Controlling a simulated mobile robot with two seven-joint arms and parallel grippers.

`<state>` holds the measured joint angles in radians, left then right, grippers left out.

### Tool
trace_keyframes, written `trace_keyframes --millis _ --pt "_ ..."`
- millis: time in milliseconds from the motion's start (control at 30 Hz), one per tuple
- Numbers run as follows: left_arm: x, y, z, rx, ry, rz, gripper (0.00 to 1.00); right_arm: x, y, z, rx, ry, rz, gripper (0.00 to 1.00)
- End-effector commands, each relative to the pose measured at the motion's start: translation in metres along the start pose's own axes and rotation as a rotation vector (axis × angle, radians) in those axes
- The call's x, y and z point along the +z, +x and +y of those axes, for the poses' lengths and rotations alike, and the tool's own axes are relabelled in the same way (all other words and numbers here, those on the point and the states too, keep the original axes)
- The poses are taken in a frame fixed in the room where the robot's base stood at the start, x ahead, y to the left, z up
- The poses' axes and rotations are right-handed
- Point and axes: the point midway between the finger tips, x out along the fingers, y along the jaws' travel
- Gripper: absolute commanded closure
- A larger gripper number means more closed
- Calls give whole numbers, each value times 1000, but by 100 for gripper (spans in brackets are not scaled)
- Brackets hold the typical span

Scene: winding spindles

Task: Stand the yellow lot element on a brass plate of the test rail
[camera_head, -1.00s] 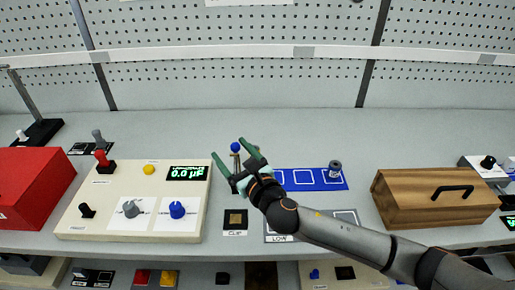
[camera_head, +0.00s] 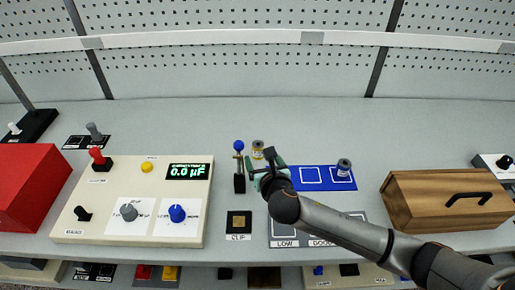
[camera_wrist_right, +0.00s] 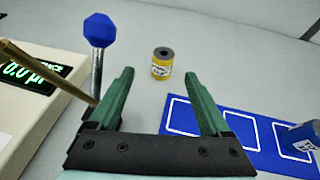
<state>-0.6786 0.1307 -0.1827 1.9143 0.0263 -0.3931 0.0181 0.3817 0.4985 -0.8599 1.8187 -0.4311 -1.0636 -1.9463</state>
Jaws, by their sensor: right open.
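The yellow lot element (camera_head: 258,150) is a small upright cylinder with a yellow label and a dark top, standing on the grey bench behind my right gripper. It also shows in the right wrist view (camera_wrist_right: 161,66), beyond and between the fingertips. My right gripper (camera_head: 263,164) is open and empty, its green fingers (camera_wrist_right: 159,77) pointing toward the element without touching it. A square brass plate (camera_head: 239,222) lies on a black base labelled CLIP, in front of the gripper. I cannot tell whether it belongs to the test rail. My left gripper is not in view.
A post with a blue knob (camera_head: 239,146) stands close to the left of my gripper. A blue mat (camera_head: 308,185) with white squares bears a blue-labelled cylinder (camera_head: 343,169). A cream meter box (camera_head: 155,170) is left, a wooden box (camera_head: 420,205) right. The bench behind is clear.

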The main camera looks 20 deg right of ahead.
Motion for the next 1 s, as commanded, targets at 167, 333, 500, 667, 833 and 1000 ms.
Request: trace_keyframes --millis 167,333,500,667,833,1000 --pt "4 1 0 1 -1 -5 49 0 29 0 -1 1 -1 19" --pt "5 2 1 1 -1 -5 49 0 42 0 1 0 -1 19" --pt "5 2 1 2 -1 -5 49 0 51 -1 0 0 -1 19" --pt "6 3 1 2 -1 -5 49 -1 72 -6 -2 0 -1 19" --pt "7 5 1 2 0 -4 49 -1 90 -6 0 -1 -1 19" --pt "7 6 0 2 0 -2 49 -1 96 -5 2 -1 -1 19"
